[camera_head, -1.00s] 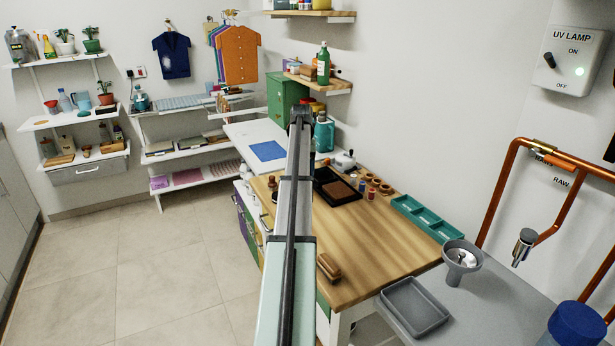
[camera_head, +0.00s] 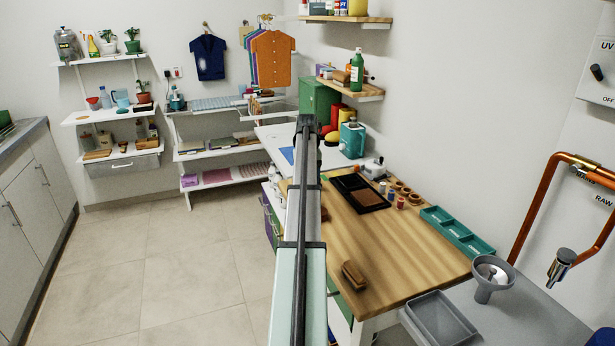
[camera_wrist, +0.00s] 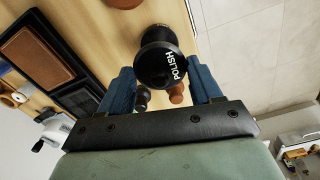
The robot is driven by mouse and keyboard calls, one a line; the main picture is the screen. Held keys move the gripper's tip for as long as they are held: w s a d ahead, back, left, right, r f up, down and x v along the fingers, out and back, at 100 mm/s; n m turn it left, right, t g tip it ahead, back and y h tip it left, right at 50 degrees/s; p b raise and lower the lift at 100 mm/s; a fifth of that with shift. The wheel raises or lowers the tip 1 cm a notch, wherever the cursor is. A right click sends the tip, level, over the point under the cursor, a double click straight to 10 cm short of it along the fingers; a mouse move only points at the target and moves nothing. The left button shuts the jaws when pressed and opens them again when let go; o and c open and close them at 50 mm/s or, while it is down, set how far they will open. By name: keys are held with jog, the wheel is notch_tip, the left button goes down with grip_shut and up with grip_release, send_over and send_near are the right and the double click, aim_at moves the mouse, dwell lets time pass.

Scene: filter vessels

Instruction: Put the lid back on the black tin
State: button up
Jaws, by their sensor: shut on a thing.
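In the wrist view, a black round piece (camera_wrist: 158,62) with white POLISH lettering sits between the two blue fingers of my gripper (camera_wrist: 163,77). My gripper is shut on it. I cannot tell whether it is the lid alone or the tin with its lid. It is above the wooden table (camera_wrist: 92,30), near the edge. In the head view, my own arm hides the gripper.
A black tray with a brown pad (camera_head: 369,198) lies on the wooden table (camera_head: 405,250), with small jars and wooden rings beside it. A brush (camera_head: 353,275) lies near the front edge. A teal tray (camera_head: 457,231), funnel (camera_head: 491,272) and grey basin (camera_head: 440,318) are at right. The table's middle is clear.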

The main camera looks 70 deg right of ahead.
jog(key=shift+f, duration=2.7)
jog(key=shift+f, duration=0.15)
dwell(0.3)
jog(key=o, duration=1.1)
jog(key=shift+o, duration=0.6)
jog(key=shift+r, duration=3.5)
